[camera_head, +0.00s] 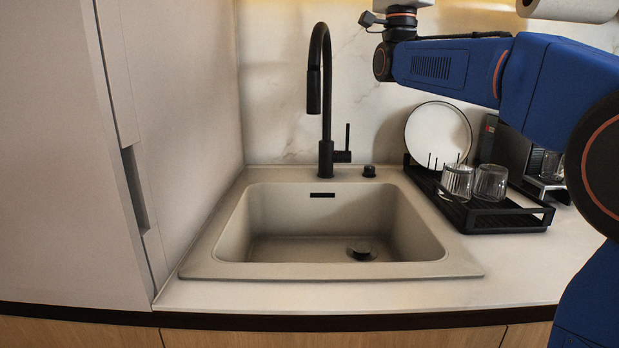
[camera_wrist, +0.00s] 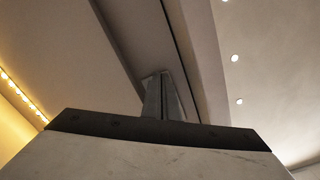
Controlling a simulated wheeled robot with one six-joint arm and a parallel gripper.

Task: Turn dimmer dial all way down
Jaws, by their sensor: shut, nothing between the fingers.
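No dimmer dial can be made out in either view. In the wrist view my gripper (camera_wrist: 157,77) points up toward a beige overhead surface, its two grey fingers together and empty. Whether the fingertips touch anything there cannot be told. In the head view my arm reaches left across the top right, and its end runs out of the top of the picture, so the fingers are hidden there.
Below my arm are a sink (camera_head: 330,270), a black faucet (camera_head: 322,90) and a dish rack (camera_head: 500,217) with a plate (camera_head: 437,135) and two glasses. A paper roll (camera_head: 572,8) hangs at top right. A tall cabinet (camera_head: 60,150) stands left. A light strip (camera_wrist: 20,93) glows.

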